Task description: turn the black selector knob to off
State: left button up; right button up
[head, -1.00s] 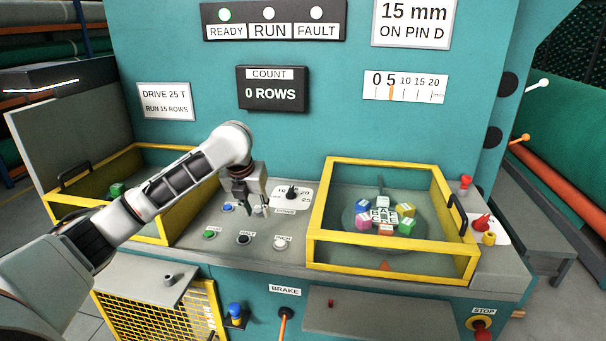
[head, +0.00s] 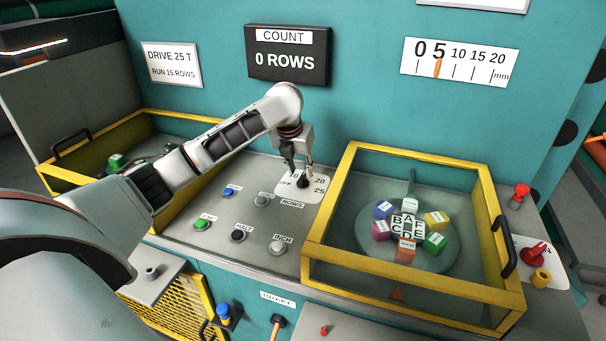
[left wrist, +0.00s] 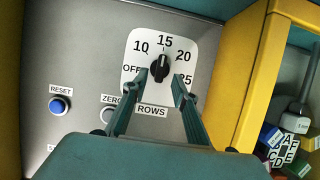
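The black selector knob (left wrist: 160,66) sits on a white dial plate (left wrist: 148,46) marked OFF, 10, 15, 20 and 25. Its pointer appears to face up toward 15, with OFF at the lower left of the dial. My left gripper (left wrist: 160,80) is open, its two fingers apart and the knob showing between and just beyond their tips. In the head view the left gripper (head: 299,170) hangs over the dial and partly covers the knob (head: 303,182). I cannot tell whether the fingers touch it. My right gripper is not in view.
Push buttons sit left of the dial, including a blue reset button (left wrist: 59,105) and a green one (head: 202,223). A yellow-framed clear guard (head: 330,215) over coloured blocks stands close on the right. Another yellow-framed bin (head: 190,212) is at left.

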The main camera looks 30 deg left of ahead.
aim_at(302, 176)
pick_arm(q)
jog(key=shift+x, duration=2.1)
jog(key=shift+w, duration=0.1)
grip_shut()
jog(key=shift+r, duration=0.1)
